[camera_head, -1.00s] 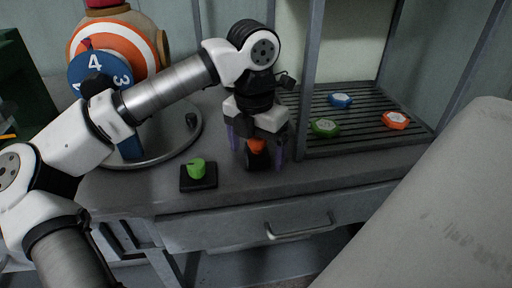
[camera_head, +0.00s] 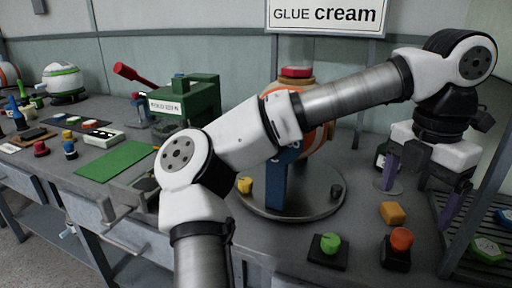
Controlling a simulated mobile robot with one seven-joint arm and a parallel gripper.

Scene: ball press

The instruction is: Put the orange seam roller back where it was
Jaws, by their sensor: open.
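The orange seam roller (camera_head: 401,239) appears as a rounded orange top standing upright in a small black block (camera_head: 396,258) at the front of the bench. My gripper (camera_head: 418,208) is open and empty, with its two purple fingers spread. It is above and behind the roller in the picture, apart from it. The lower part of the roller is hidden in the black block.
A green knob on a black block (camera_head: 325,262) stands to the left. A yellow-orange block (camera_head: 393,213) lies just behind the roller. A round grey plate (camera_head: 300,212) carries the ball press. A slatted rack (camera_head: 462,262) is at right.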

